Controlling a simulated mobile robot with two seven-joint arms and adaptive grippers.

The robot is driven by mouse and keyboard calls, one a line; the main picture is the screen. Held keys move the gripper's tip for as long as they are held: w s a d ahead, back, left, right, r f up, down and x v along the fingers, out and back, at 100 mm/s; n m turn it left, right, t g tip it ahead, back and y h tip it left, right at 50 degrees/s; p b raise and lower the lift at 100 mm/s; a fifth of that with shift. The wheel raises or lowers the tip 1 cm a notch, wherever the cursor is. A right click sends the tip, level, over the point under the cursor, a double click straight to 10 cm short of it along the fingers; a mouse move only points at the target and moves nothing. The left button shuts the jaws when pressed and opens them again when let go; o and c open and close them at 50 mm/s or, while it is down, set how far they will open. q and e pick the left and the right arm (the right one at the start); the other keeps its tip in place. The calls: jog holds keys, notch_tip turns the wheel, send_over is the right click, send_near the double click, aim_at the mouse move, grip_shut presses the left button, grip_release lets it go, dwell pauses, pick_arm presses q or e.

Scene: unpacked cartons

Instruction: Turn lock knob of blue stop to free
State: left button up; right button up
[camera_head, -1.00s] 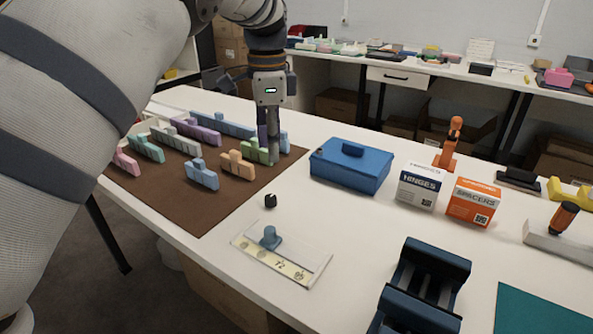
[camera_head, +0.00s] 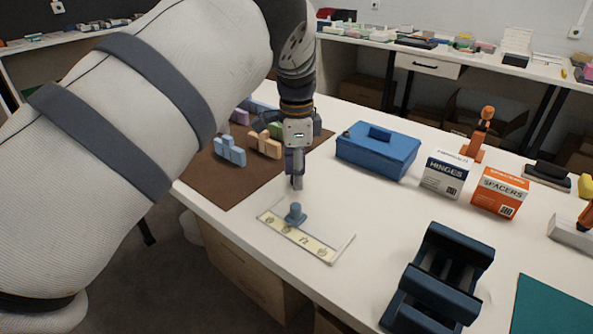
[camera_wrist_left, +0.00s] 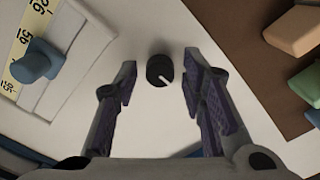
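The blue stop (camera_head: 296,213) sits on a white plate with a pale yellow number scale (camera_head: 311,244); it also shows in the left wrist view (camera_wrist_left: 38,62). A small round black knob (camera_wrist_left: 160,70) with a white pointer line stands beside the plate. My left gripper (camera_head: 297,184) points down over it, open, with purple-padded fingers on either side of the knob in the wrist view. I cannot tell whether they touch it. In the head view the gripper hides the knob. My right gripper is not in view.
A brown mat (camera_head: 226,183) with several coloured blocks lies left of the gripper. A blue box (camera_head: 377,153), a hinges carton (camera_head: 446,174) and a spacers carton (camera_head: 500,193) stand to the right. A dark blue cradle (camera_head: 437,280) is at the front.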

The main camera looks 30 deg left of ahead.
pick_arm(q)
grip_shut()
jog(key=n, duration=0.3)
jog(key=shift+r+p, duration=0.1)
jog(key=shift+p, duration=0.2)
jog(key=n, duration=0.4)
jog(key=shift+n, duration=0.3)
jog(key=n, duration=0.5)
jog(key=shift+n, duration=2.5)
